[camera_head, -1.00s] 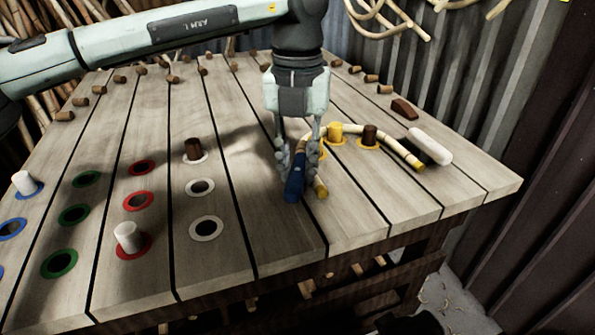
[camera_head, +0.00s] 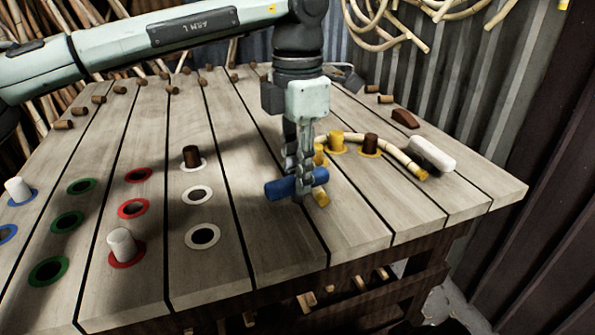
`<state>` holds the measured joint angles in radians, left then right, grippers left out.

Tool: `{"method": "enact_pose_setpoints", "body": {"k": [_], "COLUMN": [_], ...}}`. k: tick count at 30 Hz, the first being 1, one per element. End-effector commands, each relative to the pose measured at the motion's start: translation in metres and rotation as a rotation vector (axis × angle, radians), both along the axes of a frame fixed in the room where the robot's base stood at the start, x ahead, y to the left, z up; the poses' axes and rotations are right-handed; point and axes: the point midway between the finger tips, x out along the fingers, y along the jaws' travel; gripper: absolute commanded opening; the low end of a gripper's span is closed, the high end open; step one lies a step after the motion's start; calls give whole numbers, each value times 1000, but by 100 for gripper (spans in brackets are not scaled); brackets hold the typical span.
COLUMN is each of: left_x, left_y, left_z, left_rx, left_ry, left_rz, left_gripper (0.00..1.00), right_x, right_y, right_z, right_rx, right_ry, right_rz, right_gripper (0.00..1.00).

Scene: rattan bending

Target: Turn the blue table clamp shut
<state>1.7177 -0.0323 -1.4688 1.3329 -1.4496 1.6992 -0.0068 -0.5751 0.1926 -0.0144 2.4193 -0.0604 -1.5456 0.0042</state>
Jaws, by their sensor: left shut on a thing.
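The blue table clamp (camera_head: 283,188) sits near the front edge of the slatted table, with its blue handle lying roughly crosswise in the picture. My left gripper (camera_head: 306,183) points down and is shut on the clamp's handle, hiding its middle. A pale rattan cane (camera_head: 400,156) with yellow ends curves from beside the clamp, around the pegs, to the right. One yellow end (camera_head: 321,198) shows just right of and below the clamp. The part under my fingers is hidden. My right gripper is not in view.
A white block (camera_head: 433,154) lies by the cane's right end. Short wooden pegs line the back.

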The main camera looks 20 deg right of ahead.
Motion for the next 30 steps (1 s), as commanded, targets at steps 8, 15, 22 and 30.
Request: {"method": "enact_pose_setpoints", "body": {"k": [8,15,22,30], "left_x": [0,1,1,1], "left_y": [0,0,0,0], "left_z": [1,1,1,1], "left_rx": [-2,-2,-2,-1], "left_ry": [-2,-2,-2,-2], "left_rz": [-123,-162,-166,-165], "left_gripper": [0,0,0,36], "right_x": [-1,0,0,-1], "right_y": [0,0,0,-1], "right_z": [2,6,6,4], "right_rx": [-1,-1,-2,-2], "right_ry": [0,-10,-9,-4], "right_rz": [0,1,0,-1], "right_gripper": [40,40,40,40]}}
